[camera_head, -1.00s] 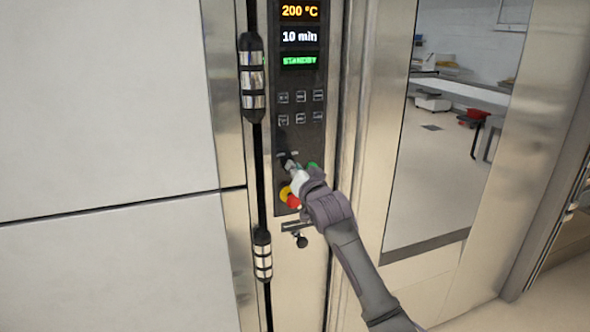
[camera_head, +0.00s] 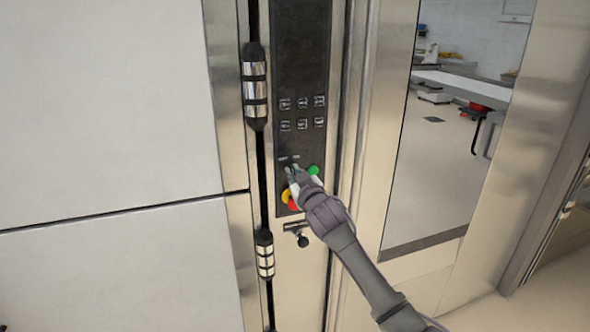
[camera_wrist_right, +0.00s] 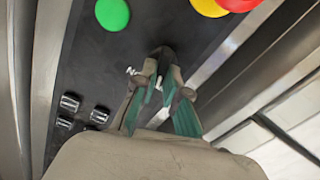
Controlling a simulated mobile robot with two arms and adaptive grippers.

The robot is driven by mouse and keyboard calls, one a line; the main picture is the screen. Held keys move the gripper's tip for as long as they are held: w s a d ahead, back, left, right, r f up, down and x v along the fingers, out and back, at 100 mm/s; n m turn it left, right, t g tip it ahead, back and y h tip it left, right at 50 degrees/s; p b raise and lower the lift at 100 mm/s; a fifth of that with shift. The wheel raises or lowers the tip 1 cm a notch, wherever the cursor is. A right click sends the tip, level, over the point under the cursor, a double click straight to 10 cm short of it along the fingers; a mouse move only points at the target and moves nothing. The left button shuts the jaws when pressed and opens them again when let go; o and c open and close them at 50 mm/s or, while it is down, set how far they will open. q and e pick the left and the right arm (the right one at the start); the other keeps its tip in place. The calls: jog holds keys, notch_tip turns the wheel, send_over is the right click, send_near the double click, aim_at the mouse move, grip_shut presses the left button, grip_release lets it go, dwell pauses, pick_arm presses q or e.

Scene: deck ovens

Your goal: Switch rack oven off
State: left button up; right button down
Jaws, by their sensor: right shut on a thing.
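The rack oven's dark control panel (camera_head: 301,75) stands upright in the middle of the head view, and its display area at the top is dark. My right gripper (camera_head: 293,172) is at the lower part of the panel. In the right wrist view its fingers (camera_wrist_right: 163,90) are shut on a small dark switch knob (camera_wrist_right: 163,54), with white lettering beside it. A green button (camera_head: 313,170) is just right of the gripper. A yellow and red emergency button (camera_head: 288,199) sits just below it, partly hidden by the gripper. My left gripper is not in view.
Several small keys (camera_head: 302,113) sit above the gripper. A black knob (camera_head: 302,240) is below the panel. The oven door with a glass window (camera_head: 440,150) is on the right.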

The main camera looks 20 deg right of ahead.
jog(key=shift+n+p, duration=0.35)
jog(key=shift+n, duration=0.85)
jog(key=c, duration=1.2)
grip_release()
jog(key=shift+a, duration=0.1)
jog(key=s, duration=1.2)
jog(key=shift+d, duration=0.25)
